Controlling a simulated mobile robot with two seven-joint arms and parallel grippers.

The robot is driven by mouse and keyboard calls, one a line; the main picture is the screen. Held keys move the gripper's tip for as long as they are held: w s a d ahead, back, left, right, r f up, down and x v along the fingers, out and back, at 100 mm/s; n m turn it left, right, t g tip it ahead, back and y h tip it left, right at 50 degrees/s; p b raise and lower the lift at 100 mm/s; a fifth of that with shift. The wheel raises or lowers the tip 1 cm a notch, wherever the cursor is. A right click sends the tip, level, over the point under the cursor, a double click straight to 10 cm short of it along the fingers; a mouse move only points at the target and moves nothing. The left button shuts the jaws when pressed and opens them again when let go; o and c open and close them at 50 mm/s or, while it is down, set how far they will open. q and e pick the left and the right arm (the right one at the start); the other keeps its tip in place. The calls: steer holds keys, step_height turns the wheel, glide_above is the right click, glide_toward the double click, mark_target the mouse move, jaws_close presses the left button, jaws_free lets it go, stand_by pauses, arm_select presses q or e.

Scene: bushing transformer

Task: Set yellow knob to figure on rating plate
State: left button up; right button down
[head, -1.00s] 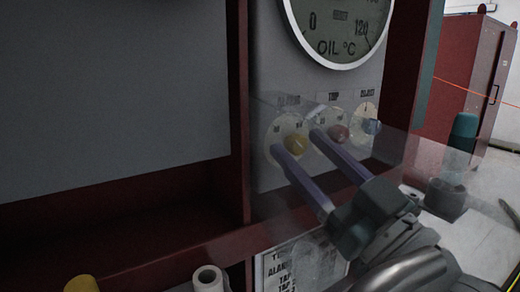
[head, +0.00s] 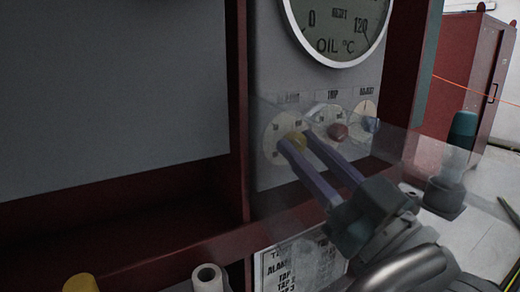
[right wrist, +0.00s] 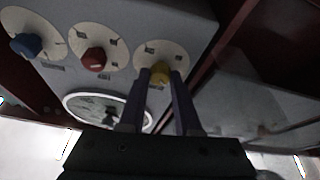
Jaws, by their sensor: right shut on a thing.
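The yellow knob (head: 297,142) sits on a round pale dial under the ALARM label; it also shows in the right wrist view (right wrist: 160,76). My right gripper (head: 296,140) has its two purple fingers at the yellow knob, one on each side, shut on it. The fingers hide part of the knob, and its pointer setting cannot be read. The rating plate (head: 290,262) is a white sheet with black print below the panel; the word ALARM shows, but its figures are partly hidden by my right arm. My left gripper is not in view.
A red knob (head: 338,131) and a blue knob (head: 371,124) sit right of the yellow one. The OIL °C gauge (head: 338,30) is above. Dark red frame posts (head: 239,110) flank the panel. A red cabinet (head: 470,75) stands behind at right.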

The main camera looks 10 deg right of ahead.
steer(key=shift+n, duration=0.4)
steer(key=shift+w+d+r+n+g+y, duration=0.1)
steer(key=shift+n+g+y, duration=0.6)
steer(key=shift+n, duration=1.25)
steer(key=shift+s+d+f+n+g+y, duration=0.1)
steer(key=shift+n+g+y, duration=0.6)
steer(key=shift+n, duration=1.2)
steer(key=shift+w+d+r+n+g+y, duration=0.1)
steer(key=shift+n+g+y, duration=0.55)
steer(key=shift+n, duration=1.3)
steer(key=c, duration=0.6)
jaws_free()
steer(key=shift+a, duration=0.1)
